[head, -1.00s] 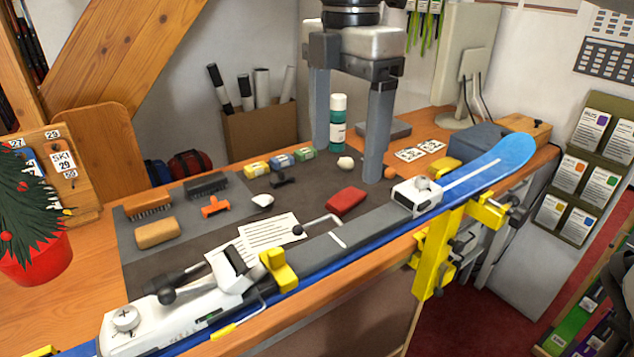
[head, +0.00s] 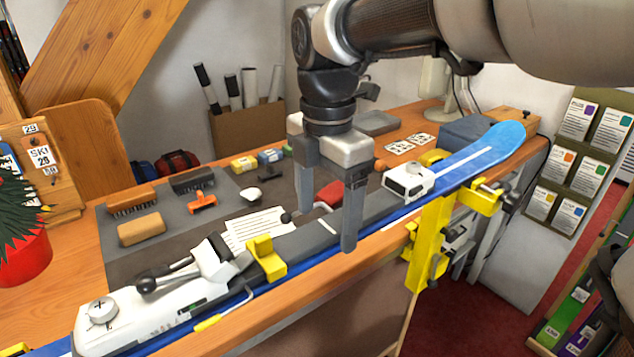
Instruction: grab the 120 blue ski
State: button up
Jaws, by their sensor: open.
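A blue ski (head: 490,152) with a white stripe lies lengthwise along the front of the bench, its raised tip at the far right. A white and grey binding covers much of its top, with a heel piece (head: 160,308) and a toe piece (head: 408,181). I cannot read a 120 on it. My gripper (head: 326,230) is open and points down over the ski's middle, between the binding pieces. One finger appears on the far side of the ski and the other in front of its near edge. Nothing is between the fingers; contact cannot be told.
Yellow vises (head: 430,240) hold the ski at the bench edge. Brushes (head: 192,180) and a tan block (head: 141,230) lie on the grey mat. A potted plant (head: 22,260) stands left.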

jog(key=shift+f, duration=0.85)
jog(key=shift+r, duration=0.1)
grip_shut()
